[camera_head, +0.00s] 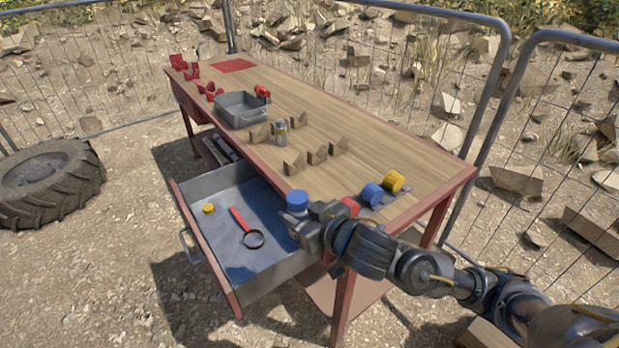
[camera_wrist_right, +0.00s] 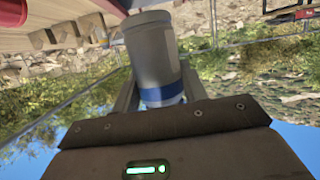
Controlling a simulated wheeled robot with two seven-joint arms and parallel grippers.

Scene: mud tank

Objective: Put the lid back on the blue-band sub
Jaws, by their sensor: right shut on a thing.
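My right gripper (camera_head: 303,216) is shut on a grey cylinder with a blue end or band (camera_head: 297,198), near the front edge of the table and above the drawer's right part. In the right wrist view the held cylinder (camera_wrist_right: 153,55) sits between the fingers (camera_wrist_right: 158,92), its blue part close to them. I cannot tell whether a lid is on it. A blue cylindrical piece (camera_head: 372,195) and a yellow one (camera_head: 393,182) lie on a grey plate at the table's right end, with a red piece (camera_head: 350,204) partly hidden by my arm. My left gripper is not in view.
The open drawer (camera_head: 185,205) holds a magnifier (camera_head: 253,239) and a small yellow piece (camera_head: 208,208). A small jar (camera_head: 281,133) stands among several wooden blocks (camera_head: 295,163). A grey tray (camera_head: 240,118) is farther back. The table (camera_head: 385,145) is clear along its far side.

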